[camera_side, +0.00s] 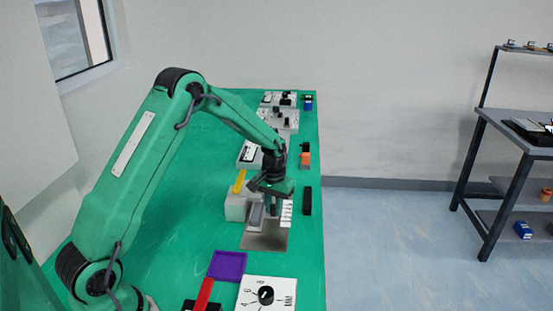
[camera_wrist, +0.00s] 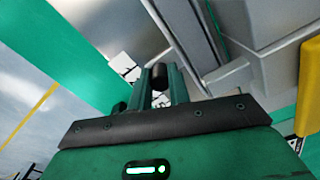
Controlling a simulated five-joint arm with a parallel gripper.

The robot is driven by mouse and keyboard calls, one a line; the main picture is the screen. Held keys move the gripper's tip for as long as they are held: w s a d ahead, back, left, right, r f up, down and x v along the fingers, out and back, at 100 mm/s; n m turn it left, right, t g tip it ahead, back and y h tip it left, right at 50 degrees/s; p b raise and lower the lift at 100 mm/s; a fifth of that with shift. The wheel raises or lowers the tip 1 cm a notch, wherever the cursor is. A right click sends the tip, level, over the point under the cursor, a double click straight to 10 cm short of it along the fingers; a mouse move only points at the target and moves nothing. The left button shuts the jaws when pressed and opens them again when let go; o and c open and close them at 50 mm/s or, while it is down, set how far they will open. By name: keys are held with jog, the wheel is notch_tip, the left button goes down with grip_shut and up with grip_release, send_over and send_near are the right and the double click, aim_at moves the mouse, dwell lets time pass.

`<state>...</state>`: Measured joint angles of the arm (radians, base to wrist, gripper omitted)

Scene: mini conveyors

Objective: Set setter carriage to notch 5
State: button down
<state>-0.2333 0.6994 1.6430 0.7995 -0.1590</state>
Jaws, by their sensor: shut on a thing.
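My gripper (camera_side: 272,212) points down over the grey setter unit at the middle of the bench. In the wrist view its two green fingers (camera_wrist: 160,85) are shut on a small dark knob (camera_wrist: 160,72), which I take to be the setter carriage's handle. A white scale strip (camera_side: 286,214) with dark marks lies beside the gripper on the right. Part of the scale also shows in the wrist view (camera_wrist: 126,68). The gripper hides most of the carriage, and I cannot read which notch it stands at.
A grey block (camera_side: 235,208) with a yellow bar (camera_side: 240,181) stands left of the gripper. A purple tray (camera_side: 229,265) and a white dial panel (camera_side: 267,294) lie nearer the camera. A black bar (camera_side: 308,201) lies at the right, near the green bench edge. More panels stand farther back.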

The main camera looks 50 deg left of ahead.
jog(key=shift+w, duration=0.1)
jog(key=shift+w+a, duration=2.1)
jog(key=c, duration=1.6)
grip_release()
jog(key=shift+r, duration=0.15)
notch_tip(320, 180, up, 8)
jog(key=shift+f, duration=0.2)
